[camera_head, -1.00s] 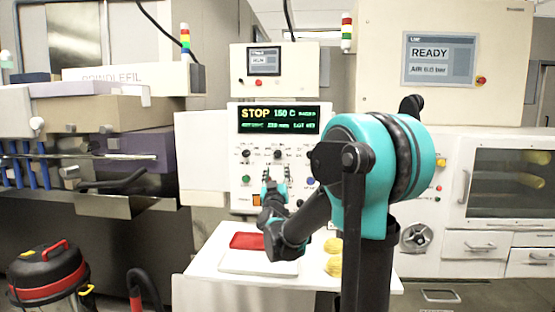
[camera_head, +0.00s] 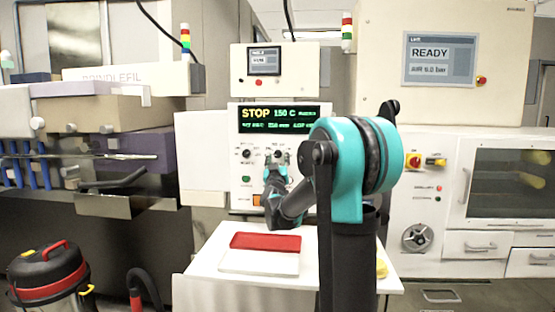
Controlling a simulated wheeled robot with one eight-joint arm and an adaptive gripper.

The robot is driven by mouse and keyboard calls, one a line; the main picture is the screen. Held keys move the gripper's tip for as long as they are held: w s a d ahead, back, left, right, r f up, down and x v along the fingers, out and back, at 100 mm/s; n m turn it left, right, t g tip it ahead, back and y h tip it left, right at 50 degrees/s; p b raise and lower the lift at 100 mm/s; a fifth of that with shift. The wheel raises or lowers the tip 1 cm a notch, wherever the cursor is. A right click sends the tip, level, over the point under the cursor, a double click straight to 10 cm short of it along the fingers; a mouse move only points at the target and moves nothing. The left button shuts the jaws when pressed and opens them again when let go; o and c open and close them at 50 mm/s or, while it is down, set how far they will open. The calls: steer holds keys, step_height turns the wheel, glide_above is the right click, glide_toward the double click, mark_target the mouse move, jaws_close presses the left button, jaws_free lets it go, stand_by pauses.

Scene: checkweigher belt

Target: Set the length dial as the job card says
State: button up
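The control panel (camera_head: 232,170) is white, with a black display (camera_head: 279,119) reading STOP and 150 C; its smaller line is blurred. Two dark dials sit below it: the left dial (camera_head: 246,154) shows fully, and the right dial (camera_head: 278,154) is at my gripper. The dials' labels are too small to read. My gripper (camera_head: 281,160) is up against the panel front at or just below the right dial. Whether it touches the dial, or how far its fingers are closed, is too small to tell. No job card can be made out for certain.
A white table (camera_head: 215,275) stands before the panel with a red and white flat item (camera_head: 265,242) on it. A yellow piece (camera_head: 382,268) shows beside my arm. A red and black vacuum (camera_head: 50,275) stands at left. A cabinet with a READY screen (camera_head: 430,53) is at right.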

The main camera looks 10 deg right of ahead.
jaws_close()
steer(key=shift+m, duration=0.4)
steer(key=m+h, duration=0.1)
steer(key=m, duration=0.1)
steer(key=m+g+h, duration=0.1)
steer(key=m+h, duration=0.1)
steer(key=m, duration=0.1)
steer(key=shift+a, duration=0.2)
steer(key=m+h, duration=0.1)
steer(key=m, duration=0.1)
steer(key=m+g+h, duration=0.1)
steer(key=m, duration=0.2)
steer(key=shift+w+a+m+g+h, duration=0.1)
steer(key=shift+m+g+h, duration=0.2)
steer(key=m+g, duration=0.1)
steer(key=m, duration=0.2)
steer(key=m+g+h, duration=0.1)
steer(key=m, duration=0.1)
steer(key=shift+a+r+m, duration=0.1)
steer(key=shift+m, duration=0.3)
steer(key=shift+r+m+g+h, duration=0.15)
steer(key=shift+m+g, duration=0.35)
steer(key=shift+m, duration=0.55)
steer(key=shift+f+m+g+h, duration=0.1)
steer(key=shift+m+g+h, duration=0.3)
steer(key=shift+m, duration=0.65)
